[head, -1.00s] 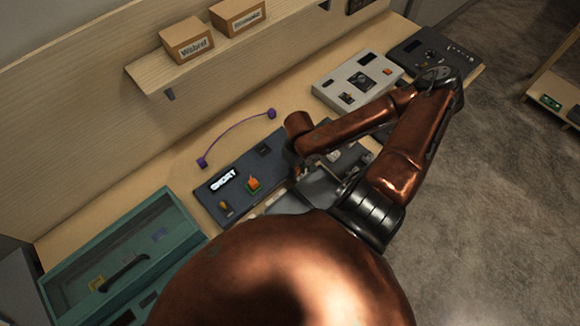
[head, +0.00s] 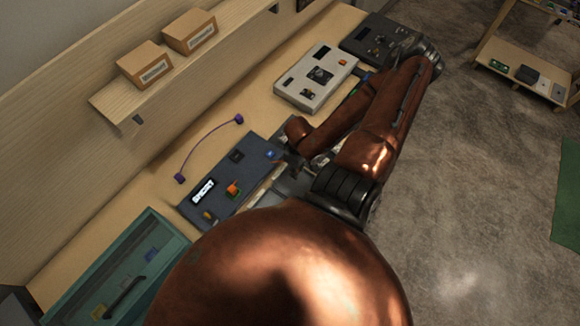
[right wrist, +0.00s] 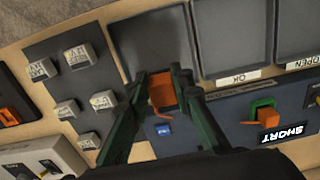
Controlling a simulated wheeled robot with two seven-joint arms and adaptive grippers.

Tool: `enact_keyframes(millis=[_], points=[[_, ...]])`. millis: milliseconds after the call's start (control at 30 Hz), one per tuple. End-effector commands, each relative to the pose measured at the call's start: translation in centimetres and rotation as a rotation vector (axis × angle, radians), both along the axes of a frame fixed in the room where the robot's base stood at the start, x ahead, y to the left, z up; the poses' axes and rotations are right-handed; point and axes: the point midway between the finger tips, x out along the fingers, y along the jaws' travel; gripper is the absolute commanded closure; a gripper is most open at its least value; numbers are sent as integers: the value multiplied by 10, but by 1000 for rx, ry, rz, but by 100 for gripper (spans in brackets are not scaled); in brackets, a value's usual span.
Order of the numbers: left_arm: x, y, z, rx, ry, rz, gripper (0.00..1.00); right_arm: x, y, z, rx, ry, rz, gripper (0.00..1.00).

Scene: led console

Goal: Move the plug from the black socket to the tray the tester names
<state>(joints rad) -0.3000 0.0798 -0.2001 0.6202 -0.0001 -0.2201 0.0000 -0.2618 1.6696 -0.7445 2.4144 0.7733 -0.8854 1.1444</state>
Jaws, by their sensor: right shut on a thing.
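My right gripper (right wrist: 162,85) is shut on an orange plug (right wrist: 162,92) in the right wrist view. The plug is over the near edge of a dark tray (right wrist: 125,45) whose label is hidden; whether it touches is unclear. Two more dark trays stand beside it, the OK tray (right wrist: 207,45) and the OPEN tray (right wrist: 297,35). The dark blue tester (head: 222,182) reads SHORT on its lit display (head: 203,191), which also shows in the right wrist view (right wrist: 282,133). In the head view my right arm hides most of the gripper. My left gripper is out of view.
Several grey labelled blocks (right wrist: 80,57) stand on a dark board left of the trays. A purple cable (head: 203,146) lies behind the tester. A white console (head: 300,92), a black console (head: 362,42) and a teal case (head: 165,225) share the bench.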

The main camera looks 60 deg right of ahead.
Motion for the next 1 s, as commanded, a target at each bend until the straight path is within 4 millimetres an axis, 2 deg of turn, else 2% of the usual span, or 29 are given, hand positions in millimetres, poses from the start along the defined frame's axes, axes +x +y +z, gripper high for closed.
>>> enact_keyframes(millis=[100, 600, 1000], points=[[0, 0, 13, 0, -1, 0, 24, -12, -7, 3, -1, 4, -1, 100], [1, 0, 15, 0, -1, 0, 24, -49, -34, -2, -3, 2, 0, 100], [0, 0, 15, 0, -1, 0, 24, -54, -36, -1, 1, 0, 1, 100]])
